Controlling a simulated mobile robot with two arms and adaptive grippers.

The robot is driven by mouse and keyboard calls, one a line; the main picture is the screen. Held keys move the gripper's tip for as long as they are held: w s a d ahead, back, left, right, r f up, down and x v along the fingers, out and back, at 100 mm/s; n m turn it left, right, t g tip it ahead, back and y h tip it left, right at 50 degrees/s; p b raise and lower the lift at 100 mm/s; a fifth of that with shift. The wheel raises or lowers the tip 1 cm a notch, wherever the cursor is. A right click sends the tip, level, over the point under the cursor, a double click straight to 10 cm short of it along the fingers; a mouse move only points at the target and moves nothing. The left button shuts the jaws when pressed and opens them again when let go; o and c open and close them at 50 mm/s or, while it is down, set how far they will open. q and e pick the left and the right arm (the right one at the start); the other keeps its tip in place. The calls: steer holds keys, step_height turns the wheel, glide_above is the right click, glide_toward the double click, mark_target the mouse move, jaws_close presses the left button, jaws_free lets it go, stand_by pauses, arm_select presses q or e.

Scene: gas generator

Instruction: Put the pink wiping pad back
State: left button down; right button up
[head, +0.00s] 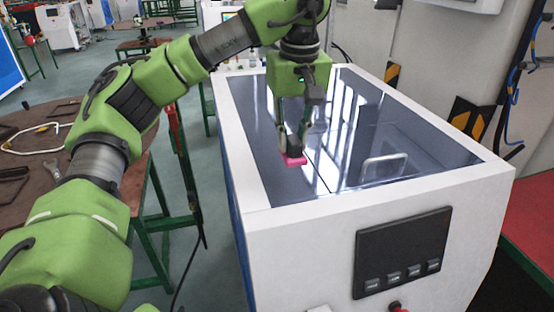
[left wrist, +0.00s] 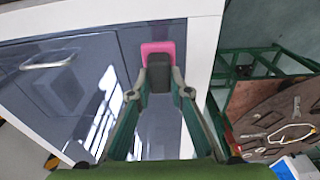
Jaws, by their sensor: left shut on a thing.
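The pink wiping pad (head: 294,161) is in the fingers of my left gripper (head: 290,146), over the dark glossy top of the white cabinet in the head view. In the left wrist view the pink pad (left wrist: 158,48) sticks out beyond the fingertips of my left gripper (left wrist: 160,76), with a dark grey part between the fingers. The left gripper is shut on it. I cannot tell whether the pad touches the glossy top. My right gripper is not in view.
The white cabinet (head: 350,228) has a raised white rim, a metal handle (head: 384,166) on its top and a dark control panel (head: 402,252) in front. A round brown table (head: 30,165) with tools stands at the left. A red-topped table (head: 528,215) stands at the right.

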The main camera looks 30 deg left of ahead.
arm_select(q)
steer(key=f, duration=0.1)
steer(key=a+f, duration=0.1)
steer(key=w+a+f, duration=0.1)
steer(key=f, duration=0.1)
steer(key=shift+w+a, duration=0.1)
steer(key=shift+a, duration=0.15)
steer(key=shift+w+a+f, duration=0.15)
steer(key=shift+a+f, duration=0.4)
steer(key=shift+f, duration=0.15)
steer(key=shift+a+f, duration=0.35)
steer(key=shift+f, duration=0.05)
step_height(320, 180, down, 3)
steer(key=shift+r, duration=0.1)
steer(key=shift+f, duration=0.25)
steer(key=c, duration=1.9)
jaws_free()
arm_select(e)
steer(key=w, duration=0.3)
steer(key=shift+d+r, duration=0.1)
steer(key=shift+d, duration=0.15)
